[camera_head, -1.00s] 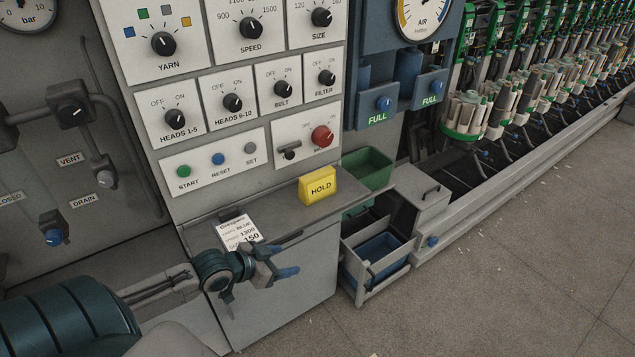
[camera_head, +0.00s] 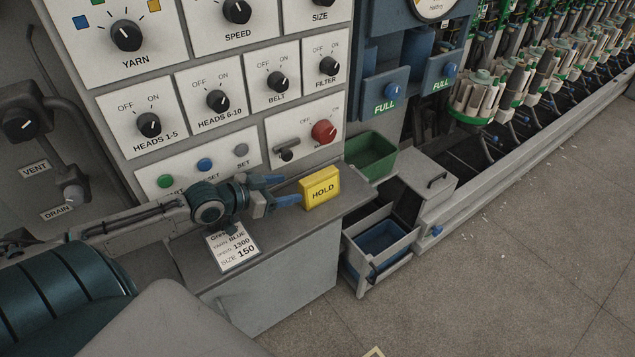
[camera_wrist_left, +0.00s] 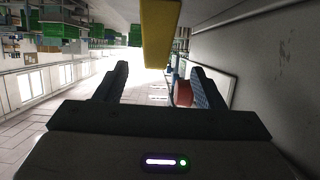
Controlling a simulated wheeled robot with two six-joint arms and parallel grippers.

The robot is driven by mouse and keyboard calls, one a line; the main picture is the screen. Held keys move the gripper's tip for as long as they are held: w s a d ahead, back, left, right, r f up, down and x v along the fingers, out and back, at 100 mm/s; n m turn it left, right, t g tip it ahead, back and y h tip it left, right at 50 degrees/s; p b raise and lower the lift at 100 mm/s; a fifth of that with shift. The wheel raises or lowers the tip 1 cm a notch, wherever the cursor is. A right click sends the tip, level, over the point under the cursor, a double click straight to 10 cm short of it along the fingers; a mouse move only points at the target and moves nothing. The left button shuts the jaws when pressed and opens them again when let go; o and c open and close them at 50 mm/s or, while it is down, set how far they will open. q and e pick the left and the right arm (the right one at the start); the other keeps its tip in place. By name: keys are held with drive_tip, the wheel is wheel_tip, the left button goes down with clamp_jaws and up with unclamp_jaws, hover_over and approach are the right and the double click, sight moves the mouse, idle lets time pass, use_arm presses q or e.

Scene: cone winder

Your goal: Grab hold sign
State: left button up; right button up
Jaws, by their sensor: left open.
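The yellow HOLD sign (camera_head: 320,188) stands upright on the grey ledge (camera_head: 272,226) below the control panel. My left gripper (camera_head: 282,190) is open, with its blue fingertips just left of the sign and pointing at it. In the left wrist view the sign (camera_wrist_left: 160,32) shows as a yellow slab beyond the open fingers (camera_wrist_left: 160,85), near the top middle. No contact with the sign can be made out. My right gripper is not in view.
A paper card (camera_head: 232,248) lies on the ledge under my left arm. The control panel with knobs and a red knob (camera_head: 323,132) rises behind. A green bin (camera_head: 371,156) and a blue-lined drawer (camera_head: 380,247) are to the right. The floor at right is clear.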

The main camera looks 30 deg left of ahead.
sight(301, 187)
use_arm(q)
drive_tip(key=w+d, duration=0.1)
drive_tip(key=w+d+f+b, duration=0.1)
drive_tip(key=shift+w, duration=0.4)
drive_tip(key=shift+w+f, duration=0.2)
drive_tip(key=shift+w, duration=0.25)
drive_tip(key=shift+w+d+f, duration=0.1)
drive_tip(key=shift+w+d, duration=0.2)
drive_tip(key=shift+w, duration=0.15)
drive_tip(key=p+x, duration=0.1)
drive_tip(key=x, duration=0.2)
drive_tip(key=shift+f, duration=0.1)
drive_tip(key=shift+w+d+f+p, duration=0.15)
drive_tip(key=shift+w+f+p, duration=0.2)
drive_tip(key=shift+w, duration=0.1)
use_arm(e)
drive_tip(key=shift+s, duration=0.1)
use_arm(q)
drive_tip(key=c, duration=1.1)
